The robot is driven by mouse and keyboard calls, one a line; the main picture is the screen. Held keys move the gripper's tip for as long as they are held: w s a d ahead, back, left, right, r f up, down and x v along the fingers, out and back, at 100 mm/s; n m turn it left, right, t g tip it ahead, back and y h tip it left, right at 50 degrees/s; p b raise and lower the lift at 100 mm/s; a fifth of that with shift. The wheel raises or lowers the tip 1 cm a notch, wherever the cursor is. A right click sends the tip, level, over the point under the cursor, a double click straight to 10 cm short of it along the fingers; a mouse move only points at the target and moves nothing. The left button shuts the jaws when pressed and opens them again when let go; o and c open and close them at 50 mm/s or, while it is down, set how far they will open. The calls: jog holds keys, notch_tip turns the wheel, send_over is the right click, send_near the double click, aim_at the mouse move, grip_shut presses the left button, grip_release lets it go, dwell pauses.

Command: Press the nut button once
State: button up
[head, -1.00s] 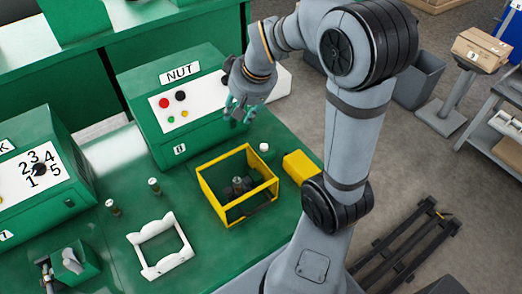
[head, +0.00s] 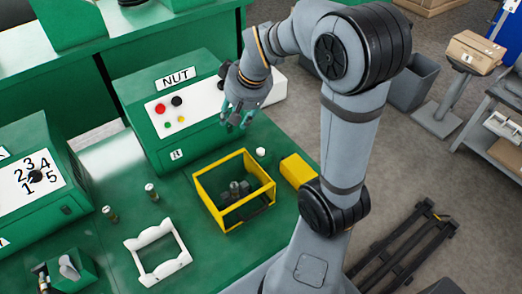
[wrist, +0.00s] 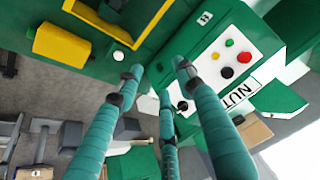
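The green NUT machine (head: 185,128) stands on the green bench, with a white panel (head: 205,100) under its NUT label. The panel bears a red button (head: 160,108), a black button (head: 176,101), and small green and yellow buttons. The wrist view shows the red (wrist: 245,57) and black (wrist: 227,72) buttons; another black round part (wrist: 182,105) shows between my fingers. Which one is the nut button is not marked. My gripper (head: 237,119) hangs in front of the panel's right part, hiding some of it. Its three teal fingers (wrist: 160,76) are apart and empty. No finger visibly touches a button.
A yellow open-frame box (head: 205,200) with dark parts stands in front of the machine. A yellow block (head: 297,170) and a white cap (head: 260,152) lie near it. A white bracket (head: 158,262) and a numbered green machine (head: 60,195) are at left.

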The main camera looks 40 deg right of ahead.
jog(key=shift+c, duration=1.1)
